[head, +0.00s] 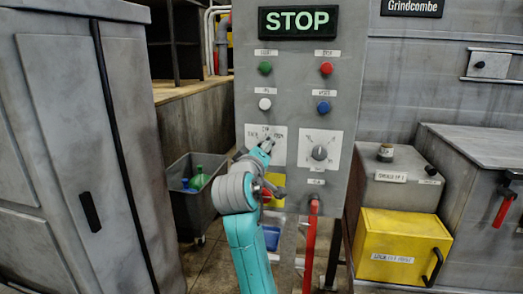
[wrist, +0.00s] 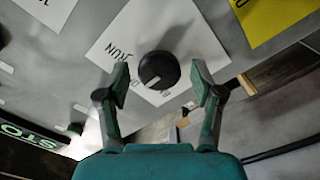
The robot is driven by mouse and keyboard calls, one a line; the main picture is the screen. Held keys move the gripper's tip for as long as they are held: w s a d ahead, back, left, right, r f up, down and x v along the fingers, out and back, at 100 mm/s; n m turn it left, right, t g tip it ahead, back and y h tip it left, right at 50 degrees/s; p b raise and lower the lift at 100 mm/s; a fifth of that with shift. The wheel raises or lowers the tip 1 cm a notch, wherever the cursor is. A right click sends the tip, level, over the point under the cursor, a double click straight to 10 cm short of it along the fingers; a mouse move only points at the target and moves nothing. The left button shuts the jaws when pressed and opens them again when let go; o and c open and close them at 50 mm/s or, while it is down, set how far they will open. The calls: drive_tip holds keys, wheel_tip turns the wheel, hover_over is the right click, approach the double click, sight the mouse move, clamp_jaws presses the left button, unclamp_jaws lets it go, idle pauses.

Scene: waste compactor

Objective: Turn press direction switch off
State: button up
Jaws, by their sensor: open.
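A round black rotary knob (wrist: 158,70) with a pale pointer mark sits on a white label plate (wrist: 112,42) in the wrist view. The print includes "RUN"; the rest is partly covered, so I cannot tell whether this is the press direction switch. My gripper (wrist: 160,76) is open, its fingers either side of the knob with gaps visible. In the head view my gripper (head: 266,146) is in front of the left label plate (head: 252,133) and hides its knob. A second rotary knob (head: 319,153) is on the right plate, its small print unreadable.
The grey control panel (head: 292,110) carries a STOP sign (head: 299,21), green (head: 265,68), red (head: 326,68), white (head: 265,104) and blue (head: 324,107) buttons. A red lever (head: 310,245) hangs below. A yellow box (head: 402,247) stands right; a grey bin (head: 192,205) stands left.

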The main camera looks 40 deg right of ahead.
drive_tip(key=v, duration=1.2)
drive_tip(key=s+a+f+n+t+y, duration=0.2)
drive_tip(key=s+a+f+y, duration=0.15)
drive_tip(key=f, duration=0.75)
drive_tip(key=s+a+f+n+t+y, duration=0.1)
drive_tip(key=s+a+f+n+y, duration=0.2)
drive_tip(key=f, duration=0.7)
drive_tip(key=s+a+f+n+t+y, duration=0.1)
drive_tip(key=s+a+f+t+y, duration=0.2)
drive_tip(key=f, duration=0.8)
drive_tip(key=s+a+f+m+g+y, duration=0.1)
drive_tip(key=s+a+f+y, duration=0.15)
drive_tip(key=s, duration=0.55)
drive_tip(key=s+a+f+g+y, duration=0.1)
drive_tip(key=s+a+f, duration=0.25)
drive_tip(key=s, duration=0.45)
drive_tip(key=s+m+y, duration=0.1)
drive_tip(key=s+m, duration=0.3)
drive_tip(key=s, duration=1.3)
drive_tip(key=shift+a+r+m, duration=0.3)
drive_tip(key=shift+a+r, duration=0.1)
